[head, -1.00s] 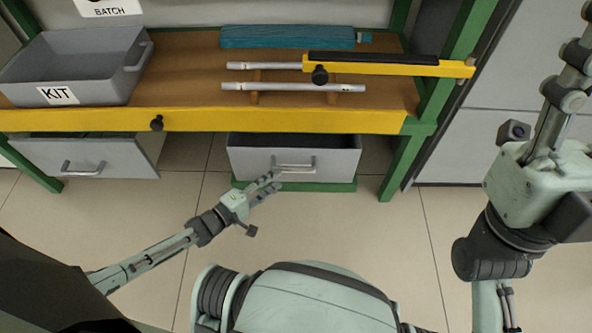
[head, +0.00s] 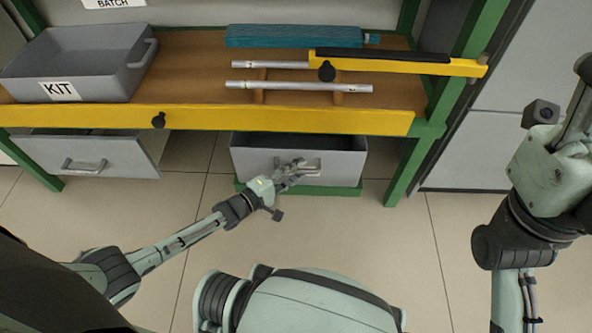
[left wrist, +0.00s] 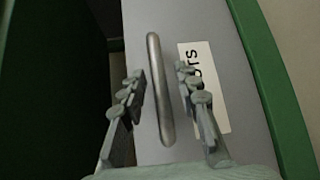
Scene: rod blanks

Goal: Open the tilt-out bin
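The grey bin (head: 260,162) is under the bench, right of centre, with a dark gap above its front's upper edge. Its metal bar handle (head: 312,172) is partly hidden by my left gripper (head: 300,172). In the left wrist view the handle (left wrist: 160,90) runs between the open fingers of my left gripper (left wrist: 168,92), with space on both sides. A white label (left wrist: 203,87), partly covered by a finger, is on the bin front. My right gripper (head: 576,108) is at the right edge, cut off by the frame; its finger state is unclear.
Another grey handled front (head: 110,158) stands out under the bench at left. A yellow rail (head: 230,118) edges the bench above. On the bench are a grey KIT bin (head: 105,85), metal rods (head: 300,87) and a teal block (head: 292,36). The floor before the bin is clear.

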